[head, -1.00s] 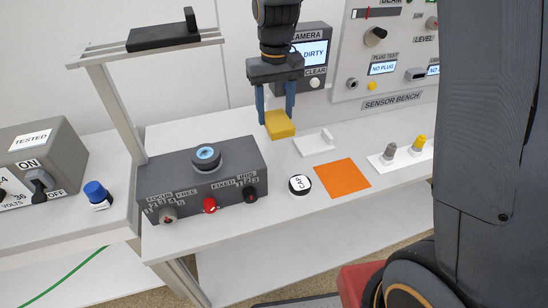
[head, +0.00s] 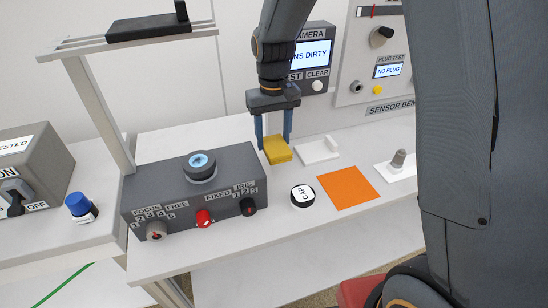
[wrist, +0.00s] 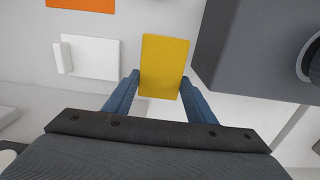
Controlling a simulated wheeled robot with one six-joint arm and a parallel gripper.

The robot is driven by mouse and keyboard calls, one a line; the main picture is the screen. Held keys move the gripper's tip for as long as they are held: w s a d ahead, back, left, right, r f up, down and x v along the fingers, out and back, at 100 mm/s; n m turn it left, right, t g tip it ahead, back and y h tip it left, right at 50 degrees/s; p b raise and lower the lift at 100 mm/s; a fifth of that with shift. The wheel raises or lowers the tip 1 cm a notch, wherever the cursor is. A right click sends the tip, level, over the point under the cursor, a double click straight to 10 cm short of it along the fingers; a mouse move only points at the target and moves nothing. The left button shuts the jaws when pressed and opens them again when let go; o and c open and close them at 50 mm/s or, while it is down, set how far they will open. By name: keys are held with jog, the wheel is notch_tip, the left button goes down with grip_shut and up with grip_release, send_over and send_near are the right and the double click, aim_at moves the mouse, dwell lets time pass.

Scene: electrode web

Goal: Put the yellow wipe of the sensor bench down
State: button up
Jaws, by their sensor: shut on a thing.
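The yellow wipe (head: 277,150) is a small block between the blue fingers of my gripper (head: 273,136). My gripper points down and is shut on it. In the wrist view the wipe (wrist: 165,66) sits between the two fingertips (wrist: 160,82). The wipe is close to the white bench top, just left of a white holder (head: 317,150) with a raised edge. Whether it touches the bench top I cannot tell. The holder (wrist: 91,57) is empty and lies to the left of the wipe in the wrist view.
A grey camera box (head: 192,188) with a lens and knobs stands left of the wipe. The screen (head: 310,53) behind reads "NS DIRTY". A grey plug (head: 398,160) stands at right.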

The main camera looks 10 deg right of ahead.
aim_at(273, 154)
jog(key=shift+f+p, duration=0.65)
jog(key=shift+f, duration=2.45)
jog(key=shift+f, duration=0.1)
jog(key=o, duration=1.1)
